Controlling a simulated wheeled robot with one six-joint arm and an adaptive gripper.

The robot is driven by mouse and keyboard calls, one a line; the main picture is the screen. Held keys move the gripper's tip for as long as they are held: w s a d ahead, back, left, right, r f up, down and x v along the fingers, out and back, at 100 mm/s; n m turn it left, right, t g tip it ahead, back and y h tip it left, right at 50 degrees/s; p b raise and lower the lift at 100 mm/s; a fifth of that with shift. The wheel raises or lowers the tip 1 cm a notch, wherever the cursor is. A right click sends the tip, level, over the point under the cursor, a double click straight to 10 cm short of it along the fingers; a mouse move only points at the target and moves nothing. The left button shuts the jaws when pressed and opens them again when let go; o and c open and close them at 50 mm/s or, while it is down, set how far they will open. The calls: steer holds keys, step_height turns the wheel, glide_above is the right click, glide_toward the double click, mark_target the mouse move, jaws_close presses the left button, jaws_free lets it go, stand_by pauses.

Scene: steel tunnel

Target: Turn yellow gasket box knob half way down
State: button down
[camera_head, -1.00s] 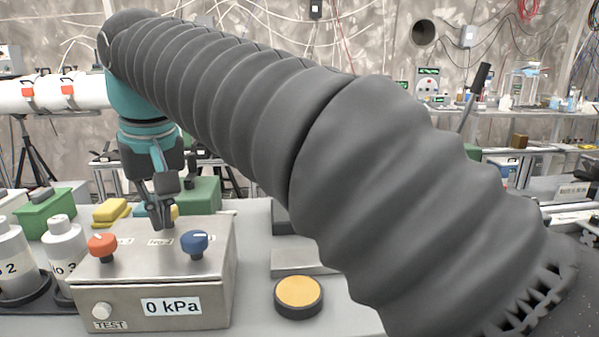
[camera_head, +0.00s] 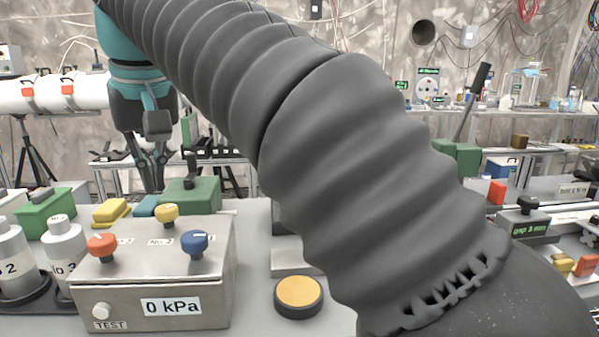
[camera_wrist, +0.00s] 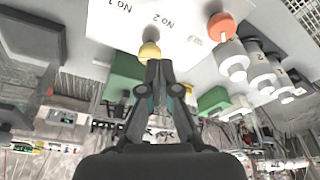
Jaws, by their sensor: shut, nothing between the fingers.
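The steel gasket box (camera_head: 210,235) stands on the bench at the lower left of the head view, with a "0 kPa" label on its front. Its yellow knob (camera_head: 166,214) is at the back of its top, behind the orange knob (camera_head: 102,246) and the blue knob (camera_head: 195,243). My gripper (camera_head: 152,186) is shut and empty, above and behind the yellow knob, apart from it in this view. In the wrist view, the fingertips (camera_wrist: 158,64) point toward the yellow knob (camera_wrist: 150,51); the gap is hard to judge. The yellow knob's exact turn angle is too small to tell.
White bottles (camera_head: 65,248) stand left of the box. A yellow block (camera_head: 111,211) and green boxes (camera_head: 190,194) lie behind it. A round orange-topped button (camera_head: 298,292) is at its right. My arm covers much of the right side.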

mark_target(166, 213)
steer(key=f+m, duration=0.1)
steer(key=m, duration=0.1)
steer(key=f+m+h, duration=0.1)
steer(key=f+m, duration=0.1)
steer(key=f+m+b, duration=0.1)
steer(key=m, duration=0.1)
steer(key=shift+w+d+f+t, duration=0.15)
steer(key=shift+w+t, duration=0.15)
steer(key=shift+w, duration=0.05)
steer(key=shift+f+b, duration=0.7)
steer(key=shift+f, duration=0.2)
steer(key=shift+w, duration=0.15)
